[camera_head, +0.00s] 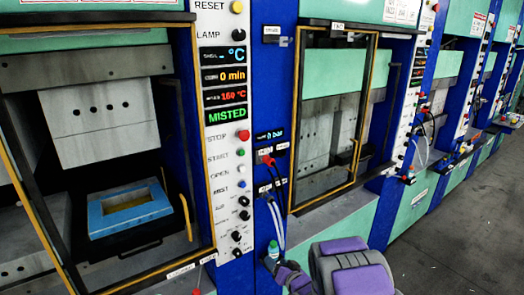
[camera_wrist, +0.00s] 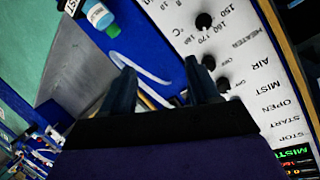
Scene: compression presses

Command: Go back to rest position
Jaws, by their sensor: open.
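My gripper (camera_wrist: 160,72) shows in the wrist view with its two dark fingers apart and nothing between them. It is in front of the white control panel (camera_wrist: 222,40), whose text appears tilted and upside down there. In the head view my purple and grey arm is folded low at the bottom middle, in front of the presses; the fingers cannot be made out there. The control panel (camera_head: 226,150) also stands left of the arm in the head view, with lit displays reading "0 min" and "MISTED".
The left press (camera_head: 105,120) is open, with a blue frame (camera_head: 130,207) inside. A second press (camera_head: 330,120) has a yellow-edged door frame. A small bottle (camera_head: 273,249) stands near my arm; a bottle (camera_wrist: 98,14) shows in the wrist view. Grey floor (camera_head: 455,240) is clear at right.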

